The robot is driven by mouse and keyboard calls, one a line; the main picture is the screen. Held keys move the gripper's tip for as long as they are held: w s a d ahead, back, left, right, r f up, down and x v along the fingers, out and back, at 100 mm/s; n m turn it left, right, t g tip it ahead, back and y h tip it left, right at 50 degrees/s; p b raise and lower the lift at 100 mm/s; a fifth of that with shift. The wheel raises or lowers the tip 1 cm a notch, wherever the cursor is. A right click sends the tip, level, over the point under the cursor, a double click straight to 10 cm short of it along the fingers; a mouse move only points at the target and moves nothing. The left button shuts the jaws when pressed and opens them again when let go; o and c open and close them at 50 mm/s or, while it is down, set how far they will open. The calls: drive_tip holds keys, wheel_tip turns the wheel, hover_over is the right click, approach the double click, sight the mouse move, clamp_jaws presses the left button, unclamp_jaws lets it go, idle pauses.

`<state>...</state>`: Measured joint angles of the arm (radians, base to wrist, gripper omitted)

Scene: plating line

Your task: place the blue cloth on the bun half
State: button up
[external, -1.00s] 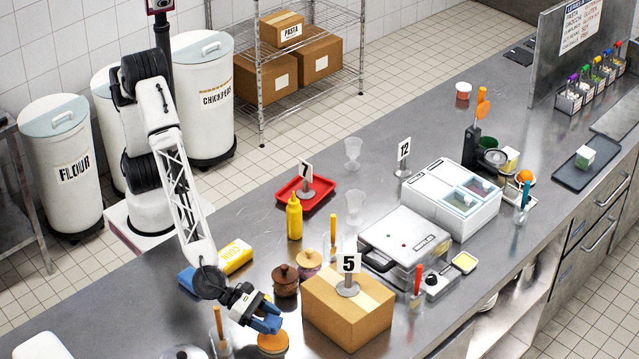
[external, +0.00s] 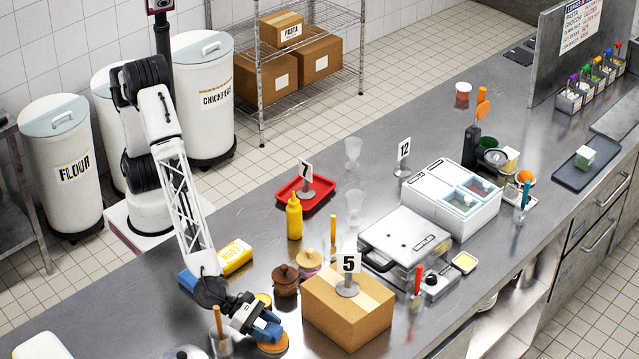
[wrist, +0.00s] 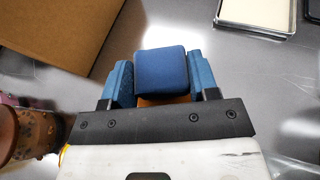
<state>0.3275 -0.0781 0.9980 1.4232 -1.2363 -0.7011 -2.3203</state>
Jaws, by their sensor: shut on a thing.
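The blue cloth (wrist: 162,72), a small dark-blue rounded square, sits between the fingers of my gripper (wrist: 160,85) in the wrist view. My gripper (external: 265,333) is shut on the cloth and points down near the counter's front edge. The bun half (external: 273,347), round and orange-brown, lies directly under the gripper in the external view. A strip of it (wrist: 163,100) shows below the cloth in the wrist view. The cloth is at or just above the bun's top; I cannot tell whether they touch. The fingers and cloth hide part of the bun.
A cardboard box (external: 347,310) with the number 5 sign stands close to the right of the gripper. A brown lidded pot (external: 286,280) stands behind it. A metal holder with an orange-handled tool (external: 218,322) is close on the left.

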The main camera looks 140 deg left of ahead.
drive_tip(key=o, duration=0.9)
drive_tip(key=shift+r, duration=0.1)
drive_tip(key=v, duration=1.2)
drive_tip(key=shift+r, duration=0.1)
drive_tip(key=s+a+r+m+g+h, duration=0.1)
drive_tip(key=s+a+r+m+h, duration=0.25)
drive_tip(key=s+r+m, duration=0.5)
drive_tip(key=s+a+r+m+g+h, duration=0.1)
drive_tip(key=s+a+r+m+h, duration=0.35)
drive_tip(key=m, duration=0.75)
drive_tip(key=s+a+m+g+y, duration=0.1)
drive_tip(key=s+a+m, duration=0.3)
drive_tip(key=s, duration=0.7)
drive_tip(key=s+a+m+g+y, duration=0.1)
drive_tip(key=s+a+m+g, duration=0.3)
drive_tip(key=s+m, duration=0.5)
drive_tip(key=s+a+m+g+y, duration=0.1)
drive_tip(key=s+a+m+g, duration=0.2)
drive_tip(key=s, duration=1)
drive_tip(key=a+m, duration=0.2)
drive_tip(key=m, duration=0.2)
drive_tip(key=shift+s+a, duration=0.3)
drive_tip(key=shift+a, duration=0.05)
